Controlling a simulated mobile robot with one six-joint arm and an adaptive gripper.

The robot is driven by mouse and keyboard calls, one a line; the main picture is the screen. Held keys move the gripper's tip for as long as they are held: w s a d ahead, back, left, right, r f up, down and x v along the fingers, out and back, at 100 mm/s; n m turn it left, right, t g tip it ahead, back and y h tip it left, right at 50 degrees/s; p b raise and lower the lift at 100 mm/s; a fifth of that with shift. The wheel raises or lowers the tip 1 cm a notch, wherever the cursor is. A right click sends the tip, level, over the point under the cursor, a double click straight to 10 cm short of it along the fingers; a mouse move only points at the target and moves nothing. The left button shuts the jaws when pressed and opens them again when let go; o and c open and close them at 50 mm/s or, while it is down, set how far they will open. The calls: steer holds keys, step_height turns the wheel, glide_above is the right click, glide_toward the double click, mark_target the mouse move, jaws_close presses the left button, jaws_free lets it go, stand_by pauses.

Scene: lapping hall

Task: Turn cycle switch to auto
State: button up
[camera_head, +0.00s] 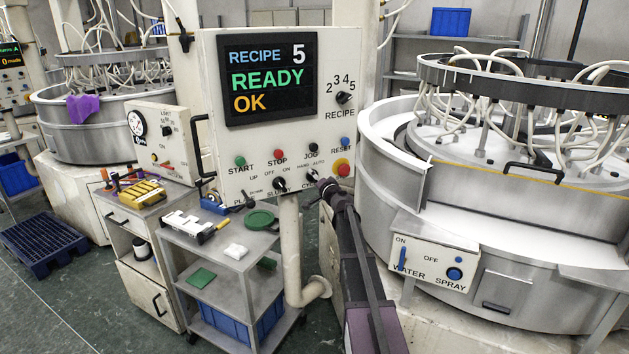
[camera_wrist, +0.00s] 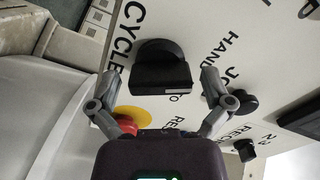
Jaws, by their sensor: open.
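The cycle switch (camera_wrist: 160,68) is a black knob with a raised grip bar, on the white control panel (camera_head: 225,150). In the wrist view it sits between the two fingers of my gripper (camera_wrist: 160,80), which is open around it. A gap shows on both sides, and I cannot tell contact. Lettering for CYCLE, HAND and the end of AUTO shows around the knob; part of AUTO is hidden behind it. A small pale mark shows on the bar, but the setting is unclear. In the head view my gripper (camera_head: 325,187) is at the panel's lower right, partly covering the switch.
The panel's display (camera_head: 268,80) reads RECIPE 5, READY, OK. A lapping machine (camera_head: 385,165) stands right; a cart (camera_head: 215,240) stands left.

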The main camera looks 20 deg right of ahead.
steer(key=shift+c, duration=0.2)
steer(key=c, duration=1)
steer(key=shift+a, duration=0.2)
steer(key=shift+d, duration=0.15)
steer(key=shift+m, duration=0.4)
steer(key=m, duration=0.5)
steer(key=shift+r, duration=0.1)
steer(key=m, duration=0.6)
